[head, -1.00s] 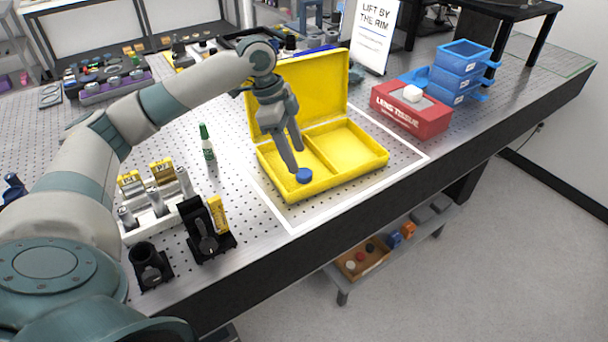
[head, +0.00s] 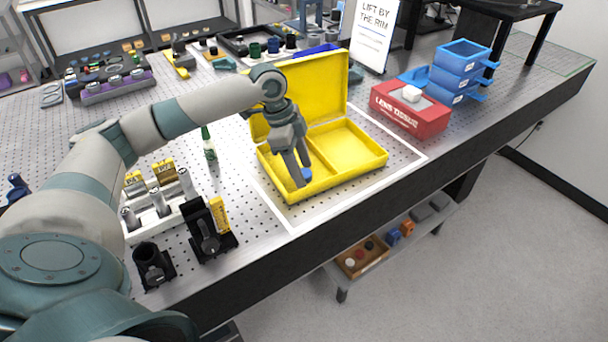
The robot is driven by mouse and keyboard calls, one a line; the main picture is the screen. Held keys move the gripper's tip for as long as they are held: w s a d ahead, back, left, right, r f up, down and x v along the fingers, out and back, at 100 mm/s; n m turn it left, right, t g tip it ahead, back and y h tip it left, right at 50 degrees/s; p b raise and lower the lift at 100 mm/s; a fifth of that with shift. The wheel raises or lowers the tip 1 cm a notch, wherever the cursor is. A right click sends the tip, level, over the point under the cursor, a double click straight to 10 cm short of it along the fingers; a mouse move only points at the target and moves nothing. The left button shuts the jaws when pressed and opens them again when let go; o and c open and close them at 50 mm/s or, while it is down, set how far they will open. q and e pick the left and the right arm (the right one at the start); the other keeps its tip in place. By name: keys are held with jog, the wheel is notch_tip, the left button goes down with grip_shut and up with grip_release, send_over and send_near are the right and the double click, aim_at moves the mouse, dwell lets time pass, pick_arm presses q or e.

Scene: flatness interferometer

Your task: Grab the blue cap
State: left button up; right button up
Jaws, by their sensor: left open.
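The blue cap (head: 307,174) is a small round piece in the left compartment of the open yellow case (head: 350,182), near its front wall. The left gripper's fingers partly hide it. My left gripper (head: 301,172) is open and points down into the case, with its fingertips at the cap. Whether the fingers touch the cap cannot be told. My right gripper does not show.
The case lid (head: 311,86) stands up behind the gripper. A red lens tissue box (head: 410,112) and stacked blue trays (head: 461,72) stand to the right. A green-capped bottle (head: 209,146) and a white rack (head: 156,222) stand to the left. The case's right compartment is empty.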

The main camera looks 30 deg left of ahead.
pick_arm(q)
jog(key=c, duration=1.1)
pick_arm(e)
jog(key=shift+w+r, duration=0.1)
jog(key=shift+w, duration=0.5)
pick_arm(q)
jog(key=shift+r, duration=0.1)
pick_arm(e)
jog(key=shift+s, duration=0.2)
pick_arm(q)
jog(key=shift+r, duration=0.1)
